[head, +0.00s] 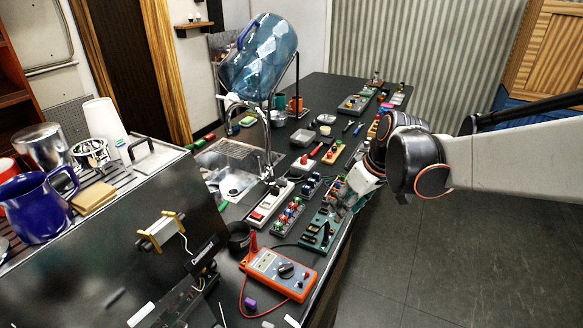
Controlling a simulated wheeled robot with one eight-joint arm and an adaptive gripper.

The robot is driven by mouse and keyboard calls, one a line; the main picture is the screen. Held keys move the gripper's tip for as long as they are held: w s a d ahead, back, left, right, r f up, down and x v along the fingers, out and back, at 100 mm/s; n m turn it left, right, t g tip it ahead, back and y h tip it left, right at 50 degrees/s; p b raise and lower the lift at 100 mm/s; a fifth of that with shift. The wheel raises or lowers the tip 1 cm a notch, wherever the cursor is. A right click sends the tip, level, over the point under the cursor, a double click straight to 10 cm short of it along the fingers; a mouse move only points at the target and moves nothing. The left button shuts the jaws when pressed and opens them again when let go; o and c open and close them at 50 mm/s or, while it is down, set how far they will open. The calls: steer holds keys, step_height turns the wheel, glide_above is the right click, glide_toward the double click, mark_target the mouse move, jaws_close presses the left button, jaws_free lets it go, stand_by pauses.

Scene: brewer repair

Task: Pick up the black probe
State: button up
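An orange multimeter (278,274) lies on the dark bench near the front edge, with a red probe (252,243) standing at its back left and a red lead looping around its left side. A dark lead runs behind the meter toward a green board (318,237) that carries several black parts. I cannot pick out the black probe for certain among these dark parts. My gripper (345,205) reaches in from the right, low over the right end of the green board. Its fingertips are small and partly hidden, so I cannot tell whether they are open or hold anything.
Switch boxes and terminal boards (288,215) crowd the bench behind the green board. A sink with a tall faucet (262,125) and a blue water jug (262,58) on a stand lie farther back. A coffee machine (130,235) fills the left front. The floor at right is clear.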

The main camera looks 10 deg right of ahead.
step_height(320, 180, down, 3)
steer(key=w+d+n, duration=0.2)
steer(key=w, duration=0.1)
steer(key=b, duration=0.3)
glide_above(326, 241)
steer(key=s+d, duration=0.1)
steer(key=d, duration=0.1)
step_height(326, 241, down, 8)
steer(key=shift+a+b+x, duration=0.15)
steer(key=shift+b+x, duration=0.3)
steer(key=shift+x, duration=0.9)
steer(key=shift+a+b+x, duration=0.15)
steer(key=shift+b+x, duration=0.3)
steer(key=shift+x, duration=0.85)
steer(key=shift+r, duration=0.15)
jaws_close()
